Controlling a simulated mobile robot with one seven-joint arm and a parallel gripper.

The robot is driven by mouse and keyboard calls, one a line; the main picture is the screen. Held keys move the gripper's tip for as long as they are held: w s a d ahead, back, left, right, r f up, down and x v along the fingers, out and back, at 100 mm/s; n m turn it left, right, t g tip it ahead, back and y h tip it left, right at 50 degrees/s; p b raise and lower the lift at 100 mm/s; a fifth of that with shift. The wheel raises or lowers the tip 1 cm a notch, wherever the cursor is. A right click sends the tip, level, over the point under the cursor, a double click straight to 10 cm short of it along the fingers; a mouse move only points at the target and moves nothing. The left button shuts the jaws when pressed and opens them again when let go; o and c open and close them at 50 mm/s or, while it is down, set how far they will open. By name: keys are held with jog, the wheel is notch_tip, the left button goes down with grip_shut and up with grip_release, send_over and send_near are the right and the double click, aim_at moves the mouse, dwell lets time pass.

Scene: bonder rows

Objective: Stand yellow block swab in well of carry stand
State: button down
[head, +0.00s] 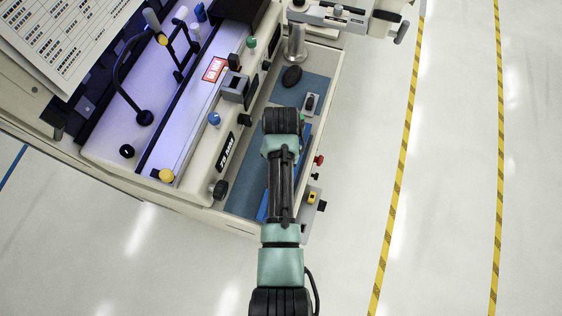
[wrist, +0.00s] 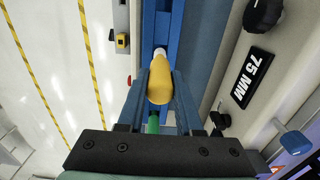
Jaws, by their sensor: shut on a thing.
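The yellow swab (wrist: 161,82), a rounded yellow body with a white end (wrist: 160,52), is between the two fingers of my gripper (wrist: 160,95) in the wrist view. My gripper is shut on it. A long blue piece (wrist: 163,20), which may be the carry stand, lies beyond and below the swab. A part of it also shows beside my arm in the head view (head: 306,142). No well can be made out. A green object (wrist: 152,123) shows between the fingers, partly hidden behind the swab. In the head view my arm hides the swab and the gripper's fingertips.
The machine front with a 75 MM plate (wrist: 253,77) stands close on the right in the wrist view. A blue-grey shelf (head: 243,203) lies under my arm. A dark oval object (head: 292,76) and a small switch box (head: 310,103) sit farther back. Open floor lies right.

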jog(key=shift+f, duration=0.2)
dwell(0.4)
jog(key=shift+f+b, duration=1.95)
jog(key=shift+f, duration=0.45)
jog(key=c, duration=0.5)
grip_release()
jog(key=shift+r, duration=0.1)
notch_tip(320, 180, up, 13)
jog(key=shift+f+b, duration=0.1)
jog(key=shift+b, duration=0.6)
